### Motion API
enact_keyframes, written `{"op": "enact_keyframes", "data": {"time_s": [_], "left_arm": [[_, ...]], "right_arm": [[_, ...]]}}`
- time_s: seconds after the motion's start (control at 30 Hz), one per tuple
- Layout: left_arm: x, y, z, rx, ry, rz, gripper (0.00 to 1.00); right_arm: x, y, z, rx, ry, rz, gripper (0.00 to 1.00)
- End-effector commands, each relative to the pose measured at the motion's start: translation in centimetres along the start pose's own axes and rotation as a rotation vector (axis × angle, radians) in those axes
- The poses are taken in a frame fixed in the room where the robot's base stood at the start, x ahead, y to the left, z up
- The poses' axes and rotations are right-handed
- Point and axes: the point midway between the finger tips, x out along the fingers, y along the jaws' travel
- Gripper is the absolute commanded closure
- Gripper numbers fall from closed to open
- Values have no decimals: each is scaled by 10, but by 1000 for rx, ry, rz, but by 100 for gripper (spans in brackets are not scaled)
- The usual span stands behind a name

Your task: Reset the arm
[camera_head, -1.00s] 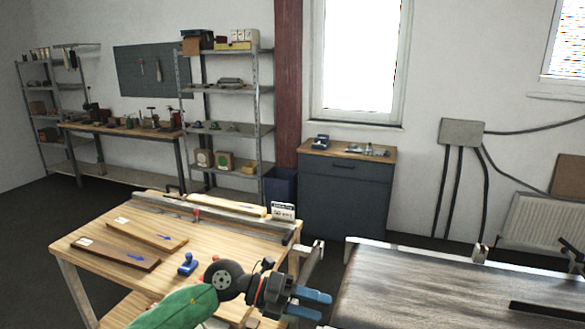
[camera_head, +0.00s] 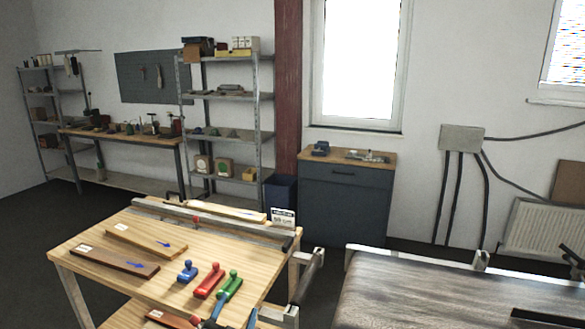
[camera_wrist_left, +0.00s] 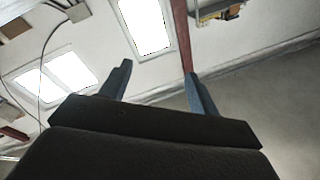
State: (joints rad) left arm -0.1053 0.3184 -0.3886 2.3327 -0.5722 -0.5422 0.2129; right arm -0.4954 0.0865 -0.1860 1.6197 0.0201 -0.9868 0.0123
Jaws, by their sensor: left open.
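Most of my left arm is out of the head view. My right gripper is in neither current view.
The wooden table (camera_head: 88,241) carries a pale board (camera_head: 142,238), a dark board (camera_head: 105,261), and blue (camera_head: 187,271), red (camera_head: 209,281) and green (camera_head: 230,286) handled tools. A metal rail crosses its back.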

Motion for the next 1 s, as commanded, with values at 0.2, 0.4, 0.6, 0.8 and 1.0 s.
{"op": "enact_keyframes", "data": {"time_s": [0.2, 0.4, 0.6, 0.8, 1.0], "left_arm": [[-67, 9, 96, -149, -439, 19, 39], [-153, 31, 161, -260, -821, 100, 39], [-219, 48, 188, -322, -1057, 180, 39], [-266, 60, 200, -362, -1210, 248, 39], [-303, 67, 203, -391, -1323, 305, 39]], "right_arm": [[0, 0, 0, 0, 0, 0, 56], [0, 0, 0, 0, 0, 0, 56], [0, 0, 0, 0, 0, 0, 56], [0, 0, 0, 0, 0, 0, 56], [0, 0, 0, 0, 0, 0, 56]]}}
